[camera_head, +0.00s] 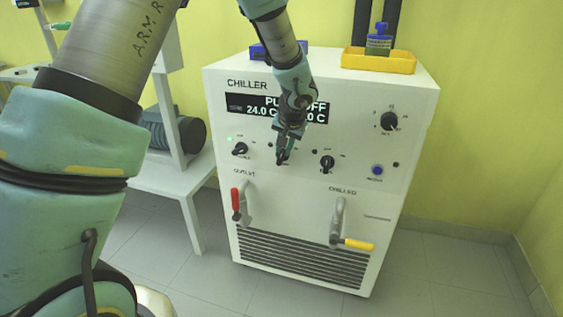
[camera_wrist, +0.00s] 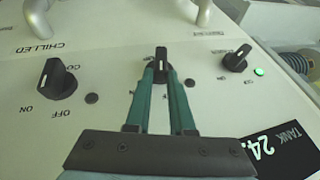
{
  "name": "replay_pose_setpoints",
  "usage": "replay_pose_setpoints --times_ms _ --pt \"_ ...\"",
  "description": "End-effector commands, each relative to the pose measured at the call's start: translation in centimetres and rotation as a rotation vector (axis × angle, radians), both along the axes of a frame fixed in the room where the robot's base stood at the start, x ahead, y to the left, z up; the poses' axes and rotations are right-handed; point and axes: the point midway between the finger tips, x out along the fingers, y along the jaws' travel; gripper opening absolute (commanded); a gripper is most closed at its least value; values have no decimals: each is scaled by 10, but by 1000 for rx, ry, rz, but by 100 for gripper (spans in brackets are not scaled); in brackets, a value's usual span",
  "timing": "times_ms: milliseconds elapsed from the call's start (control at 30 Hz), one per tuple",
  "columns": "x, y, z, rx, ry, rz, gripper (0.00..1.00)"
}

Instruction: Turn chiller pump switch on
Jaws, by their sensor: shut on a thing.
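The white chiller (camera_head: 310,205) stands against the wall, with a row of black rotary switches on its front. The middle switch (camera_wrist: 161,58) is black with a pale mark. My gripper (camera_head: 282,157) is at this middle switch, and its two teal fingers (camera_wrist: 161,72) are closed on the knob from both sides in the wrist view. The switch's label is hidden by the fingers. The display (camera_head: 262,106) is partly covered by my arm; it shows "PU", "OFF" and "24.0 C". The small lamp (camera_wrist: 190,82) beside the middle switch is dark.
The left switch (camera_head: 240,149) has a lit green lamp (camera_wrist: 259,72) nearby. The right switch (camera_head: 327,164) has a dark lamp. Below are a red-handled valve (camera_head: 236,203) and a yellow-handled valve (camera_head: 358,244). A yellow tray (camera_head: 378,66) with a bottle sits on top.

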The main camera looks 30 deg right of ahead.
Motion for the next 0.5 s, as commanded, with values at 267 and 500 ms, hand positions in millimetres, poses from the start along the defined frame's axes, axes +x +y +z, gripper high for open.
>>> replay_pose_setpoints --times_ms 267,500 --pt "-7 -7 -21 168 -152 -2 0" --pt "-11 -10 -24 327 -296 0 0"
